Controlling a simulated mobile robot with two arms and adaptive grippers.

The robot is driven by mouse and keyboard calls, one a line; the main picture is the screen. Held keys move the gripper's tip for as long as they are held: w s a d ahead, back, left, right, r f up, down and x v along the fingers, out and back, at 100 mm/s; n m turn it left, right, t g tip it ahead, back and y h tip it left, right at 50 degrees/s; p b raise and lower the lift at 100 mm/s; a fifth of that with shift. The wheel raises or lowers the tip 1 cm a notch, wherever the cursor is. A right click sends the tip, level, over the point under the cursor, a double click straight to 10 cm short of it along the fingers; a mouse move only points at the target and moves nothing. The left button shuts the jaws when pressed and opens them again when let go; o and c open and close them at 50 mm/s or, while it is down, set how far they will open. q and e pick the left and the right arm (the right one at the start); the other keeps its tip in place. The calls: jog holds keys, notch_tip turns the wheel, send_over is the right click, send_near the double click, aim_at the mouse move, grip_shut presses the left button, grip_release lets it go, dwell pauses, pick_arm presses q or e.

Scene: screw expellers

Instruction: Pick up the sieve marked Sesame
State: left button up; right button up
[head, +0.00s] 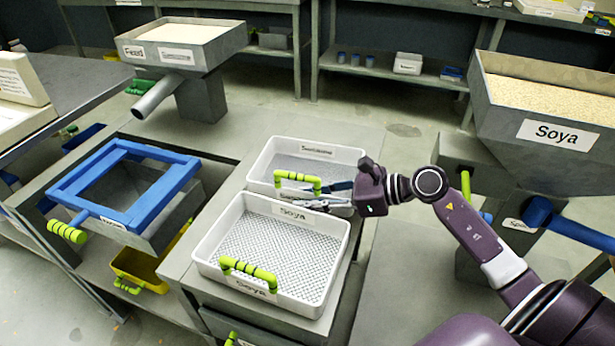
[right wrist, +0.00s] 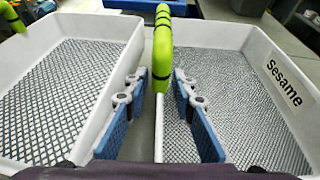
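The Sesame sieve (head: 335,161) is a white tray with a mesh floor and a green handle with black bands (head: 297,181). It sits on the grey stand behind the Soya sieve (head: 238,205), a similar white tray. My right gripper (head: 314,196) is over the near side of the Sesame sieve, fingers open. In the right wrist view, the Sesame label (right wrist: 284,83) is on the right wall. The green handle (right wrist: 162,50) shows between the two spread blue finger pads (right wrist: 159,80), which do not grip it. My left gripper is not in view.
The Soya sieve lies close beside the Sesame sieve. A blue frame (head: 68,186) on a grey hopper and a yellow bin (head: 140,266) are at the left. A Soya hopper (head: 540,77) stands at the right, and a Feed hopper (head: 222,50) at the back left.

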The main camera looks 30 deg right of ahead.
jog(key=shift+c, duration=0.3)
grip_shut()
